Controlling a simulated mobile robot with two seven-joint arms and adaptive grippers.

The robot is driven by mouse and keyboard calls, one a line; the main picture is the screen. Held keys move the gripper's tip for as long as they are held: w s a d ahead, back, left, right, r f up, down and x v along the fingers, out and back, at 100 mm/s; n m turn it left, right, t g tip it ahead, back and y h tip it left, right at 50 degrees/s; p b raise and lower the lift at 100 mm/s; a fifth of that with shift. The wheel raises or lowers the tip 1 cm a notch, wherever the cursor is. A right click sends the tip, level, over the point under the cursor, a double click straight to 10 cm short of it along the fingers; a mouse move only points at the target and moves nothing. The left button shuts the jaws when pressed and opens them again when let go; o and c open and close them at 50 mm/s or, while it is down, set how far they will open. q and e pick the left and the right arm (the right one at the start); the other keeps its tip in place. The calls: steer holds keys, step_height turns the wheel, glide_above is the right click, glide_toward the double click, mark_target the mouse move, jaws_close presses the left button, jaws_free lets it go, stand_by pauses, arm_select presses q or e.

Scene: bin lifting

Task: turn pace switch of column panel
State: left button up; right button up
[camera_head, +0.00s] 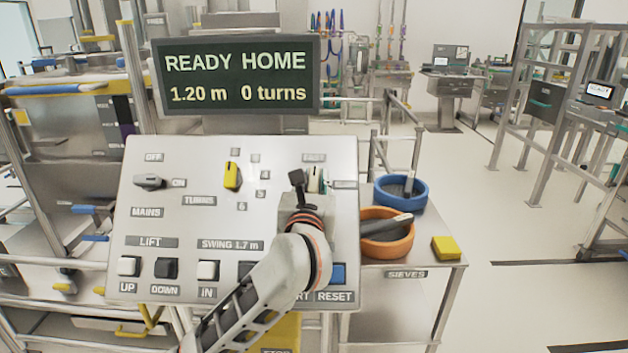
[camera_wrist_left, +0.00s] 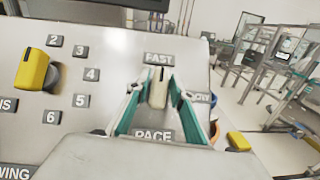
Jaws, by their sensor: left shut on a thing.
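The grey column panel (camera_head: 225,225) stands in front of me. Its pace switch (camera_wrist_left: 158,90) is a pale knob with a dark line, between the FAST label above and the PACE label below. It points up at FAST in the left wrist view. The label to its right is partly covered by a finger. My left gripper (camera_head: 308,184) is at the panel's upper right, and in the left wrist view its two teal-lined fingers (camera_wrist_left: 157,103) stand one on each side of the knob, shut on it. The knob is largely hidden in the head view. My right gripper is not in view.
The yellow turns knob (camera_head: 232,176) and the mains switch (camera_head: 149,181) are left on the panel. Push buttons line its lower edge, some behind my arm. A display (camera_head: 238,78) above reads READY HOME, 1.20 m, 0 turns. Blue (camera_head: 400,192) and orange (camera_head: 386,240) sieves stand right.

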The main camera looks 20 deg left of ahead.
arm_select(q)
steer(key=shift+f+n+y, duration=0.1)
steer(key=shift+n+y, duration=0.6)
steer(key=shift+n, duration=0.1)
steer(key=o, duration=0.9)
steer(key=shift+o, duration=0.2)
steer(key=shift+s, duration=0.1)
steer(key=v, duration=1.2)
steer(key=shift+r, duration=0.2)
steer(key=shift+a, duration=0.1)
